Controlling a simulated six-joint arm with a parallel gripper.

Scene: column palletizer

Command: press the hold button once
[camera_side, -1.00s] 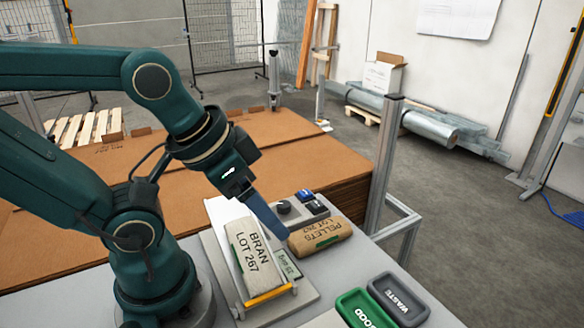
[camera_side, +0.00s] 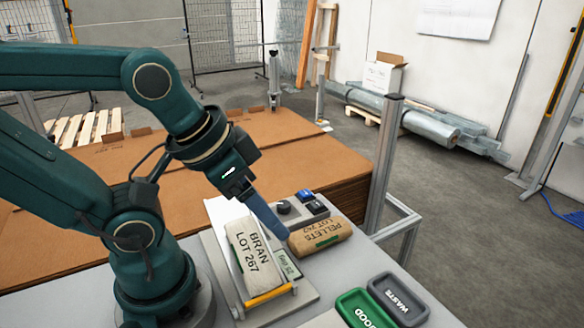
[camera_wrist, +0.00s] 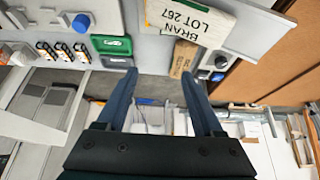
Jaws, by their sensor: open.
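A grey control box (camera_side: 297,208) stands on the table behind the pellets bag. It carries a dark round knob (camera_side: 284,207), a blue button (camera_side: 304,195) and a black button (camera_side: 319,208). Their labels are too small to read, so I cannot tell which is the hold button. In the wrist view the box (camera_wrist: 211,70) is at the upper right, with its blue button (camera_wrist: 218,77) showing. My gripper (camera_side: 283,234) is beside the box, on its near-left side. Its fingers (camera_wrist: 160,75) are apart and empty in the wrist view.
A bran bag (camera_side: 254,257) lies on a sloped stand with a small display (camera_side: 287,264). A pellets bag (camera_side: 320,237) lies close to my fingertips. A green bin (camera_side: 364,310) and a grey waste bin (camera_side: 399,298) are at the front right. Brown cardboard stacks (camera_side: 310,158) lie behind.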

